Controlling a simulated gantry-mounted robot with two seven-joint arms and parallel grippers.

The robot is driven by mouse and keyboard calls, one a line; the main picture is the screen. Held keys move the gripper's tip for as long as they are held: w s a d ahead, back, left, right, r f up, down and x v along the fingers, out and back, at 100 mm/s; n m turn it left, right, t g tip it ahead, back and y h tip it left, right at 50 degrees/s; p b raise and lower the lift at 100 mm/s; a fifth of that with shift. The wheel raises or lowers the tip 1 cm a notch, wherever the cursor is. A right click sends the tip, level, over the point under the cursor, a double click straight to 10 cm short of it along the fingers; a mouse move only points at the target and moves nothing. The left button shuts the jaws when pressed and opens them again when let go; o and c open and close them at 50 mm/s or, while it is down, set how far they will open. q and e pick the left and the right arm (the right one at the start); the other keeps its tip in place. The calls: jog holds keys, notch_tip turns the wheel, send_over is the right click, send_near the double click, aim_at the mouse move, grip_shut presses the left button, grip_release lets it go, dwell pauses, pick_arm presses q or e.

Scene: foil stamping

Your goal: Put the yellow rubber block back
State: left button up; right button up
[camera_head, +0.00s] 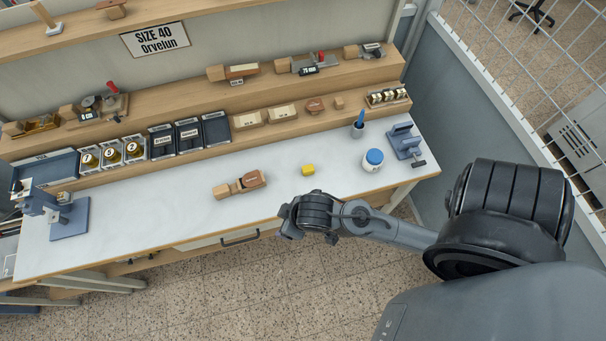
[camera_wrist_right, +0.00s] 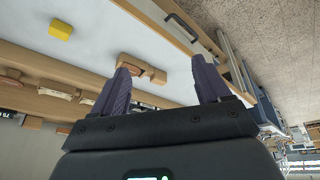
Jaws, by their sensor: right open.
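The yellow rubber block (camera_head: 308,169) lies on the white tabletop (camera_head: 200,206), right of the middle. It also shows near the upper left of the right wrist view (camera_wrist_right: 61,30). My right gripper (camera_wrist_right: 163,76) is open with nothing between its dark fingers. In the head view my right arm reaches in from the right, with its wrist at the table's front edge, nearer than the block and apart from it. My left gripper is in neither view.
A wooden-handled tool (camera_head: 240,185) lies left of the block.

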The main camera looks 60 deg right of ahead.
jog(key=shift+g, duration=0.5)
jog(key=s, duration=0.1)
jog(key=s+r, duration=0.2)
jog(key=s, duration=0.1)
jog(key=shift+d, duration=0.35)
jog(key=shift+r, duration=0.15)
